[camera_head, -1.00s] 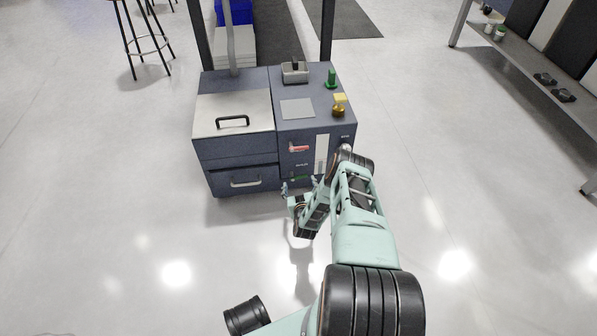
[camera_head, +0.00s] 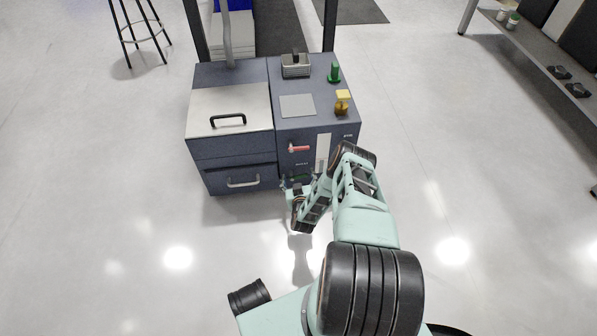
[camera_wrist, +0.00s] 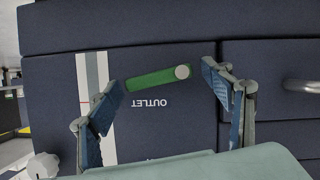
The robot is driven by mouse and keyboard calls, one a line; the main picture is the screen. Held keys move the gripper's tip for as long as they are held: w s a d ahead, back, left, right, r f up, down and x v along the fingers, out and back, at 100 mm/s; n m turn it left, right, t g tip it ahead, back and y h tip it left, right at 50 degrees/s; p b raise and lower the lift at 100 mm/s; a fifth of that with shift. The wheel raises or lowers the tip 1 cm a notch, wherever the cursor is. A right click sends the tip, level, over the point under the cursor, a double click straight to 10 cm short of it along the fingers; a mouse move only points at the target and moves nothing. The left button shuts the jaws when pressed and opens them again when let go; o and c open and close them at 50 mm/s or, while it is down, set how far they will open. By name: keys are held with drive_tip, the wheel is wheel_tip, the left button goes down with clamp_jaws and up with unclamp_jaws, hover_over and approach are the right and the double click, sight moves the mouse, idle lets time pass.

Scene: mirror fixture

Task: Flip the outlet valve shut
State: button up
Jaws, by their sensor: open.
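The outlet valve is a green lever (camera_wrist: 155,79) with a grey round pivot (camera_wrist: 182,72) at its right end in the wrist view. It lies nearly level, tilted slightly, beside the "OUTLET" label, which appears upside down. My gripper (camera_wrist: 162,78) is open, with one finger at each side of the lever. The lever shows between the fingertips, with small gaps; contact with the panel cannot be told. In the head view my gripper (camera_head: 297,187) is low at the cabinet's front, largely hiding the green lever.
A red-handled valve (camera_head: 299,148) sits higher on the same dark cabinet (camera_head: 225,150). A drawer handle (camera_head: 243,182) is to the left. A white knob (camera_wrist: 42,166) shows at the lower left of the wrist view. The floor around the cabinet is clear.

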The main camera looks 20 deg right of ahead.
sight(297, 156)
drive_tip(key=shift+w, duration=0.1)
idle(0.3)
drive_tip(key=c, duration=1.2)
drive_tip(key=shift+o, duration=0.2)
drive_tip(key=shift+d+f+m+y, duration=0.15)
drive_tip(key=shift+f+m+y, duration=0.2)
drive_tip(key=shift+m+y, duration=0.25)
drive_tip(key=o, duration=1.2)
drive_tip(key=shift+c, duration=0.2)
drive_tip(key=shift+r, duration=5.05)
